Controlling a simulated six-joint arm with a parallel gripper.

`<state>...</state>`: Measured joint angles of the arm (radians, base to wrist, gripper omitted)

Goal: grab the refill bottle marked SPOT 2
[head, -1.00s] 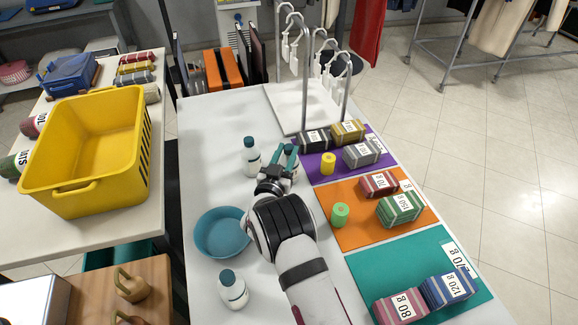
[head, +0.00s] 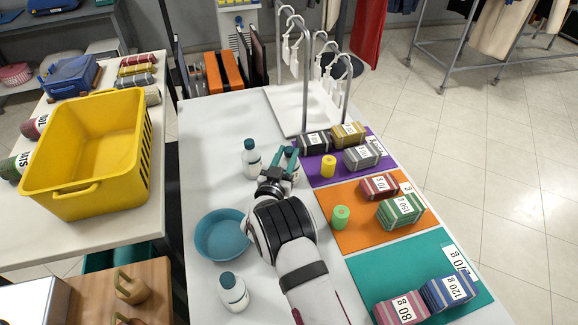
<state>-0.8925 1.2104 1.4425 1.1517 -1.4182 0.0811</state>
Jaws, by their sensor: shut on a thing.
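Three white bottles with dark teal caps stand on the white table. One bottle (head: 250,158) is upright just left of my gripper. A second bottle (head: 291,154) is at my gripper (head: 281,163), between its teal fingers and partly hidden by them. My gripper is shut on this bottle. The third bottle (head: 233,292) stands near the front of the table, left of my arm. The markings on the bottles are too small to read, so I cannot tell which is SPOT 2.
A teal bowl (head: 222,234) sits left of my arm. Purple (head: 322,178), orange (head: 368,236) and teal (head: 412,270) mats with wrapped packs lie to the right. A rack with white hangers (head: 320,70) stands at the back. A yellow basket (head: 88,145) is on the left table.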

